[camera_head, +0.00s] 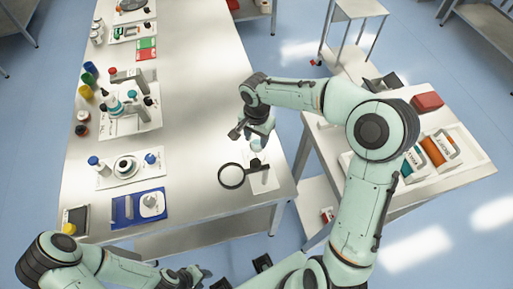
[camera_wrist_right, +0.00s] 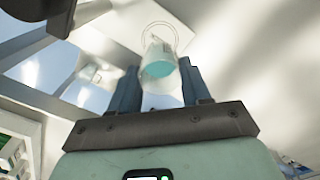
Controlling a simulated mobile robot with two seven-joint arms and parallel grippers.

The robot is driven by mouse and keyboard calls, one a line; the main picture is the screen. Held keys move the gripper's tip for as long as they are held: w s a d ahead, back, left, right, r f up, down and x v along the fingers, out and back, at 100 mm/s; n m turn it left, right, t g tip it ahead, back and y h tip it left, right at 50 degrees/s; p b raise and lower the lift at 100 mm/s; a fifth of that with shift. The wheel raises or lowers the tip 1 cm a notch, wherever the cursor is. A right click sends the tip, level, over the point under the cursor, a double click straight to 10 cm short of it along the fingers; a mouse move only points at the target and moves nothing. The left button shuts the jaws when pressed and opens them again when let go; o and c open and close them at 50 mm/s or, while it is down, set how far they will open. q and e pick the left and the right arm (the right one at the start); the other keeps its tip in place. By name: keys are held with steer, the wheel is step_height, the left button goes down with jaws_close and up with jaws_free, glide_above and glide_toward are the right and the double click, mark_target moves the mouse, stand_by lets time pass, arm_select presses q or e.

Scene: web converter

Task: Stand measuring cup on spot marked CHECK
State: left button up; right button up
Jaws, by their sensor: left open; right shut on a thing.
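My right gripper (camera_head: 254,133) is over the front right part of the steel table, pointing down. Its blue fingers (camera_wrist_right: 157,88) are shut on a clear measuring cup with teal contents (camera_wrist_right: 160,62). The cup (camera_head: 256,146) shows only as a small pale shape below the gripper in the head view. A white sheet (camera_head: 265,181) lies under and in front of it; I cannot read any CHECK mark. Whether the cup touches a surface cannot be told. My left gripper (camera_head: 197,276) is open and empty at the bottom, off the table's front edge.
A black-rimmed magnifying glass (camera_head: 231,176) lies beside the white sheet. A blue mat (camera_head: 124,211), bottles (camera_head: 93,161) and tools line the table's left side. The table's middle (camera_head: 195,90) is clear. A side table (camera_head: 470,172) with boxes stands right.

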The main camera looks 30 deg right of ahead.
mark_target(257, 147)
steer(key=shift+f, duration=3.1)
steer(key=shift+f+b, duration=0.2)
steer(key=shift+b, duration=0.1)
steer(key=o, duration=1.1)
steer(key=shift+o, duration=0.2)
steer(key=shift+r, duration=0.1)
steer(key=shift+r, duration=0.2)
step_height(257, 147, up, 12)
steer(key=p, duration=0.1)
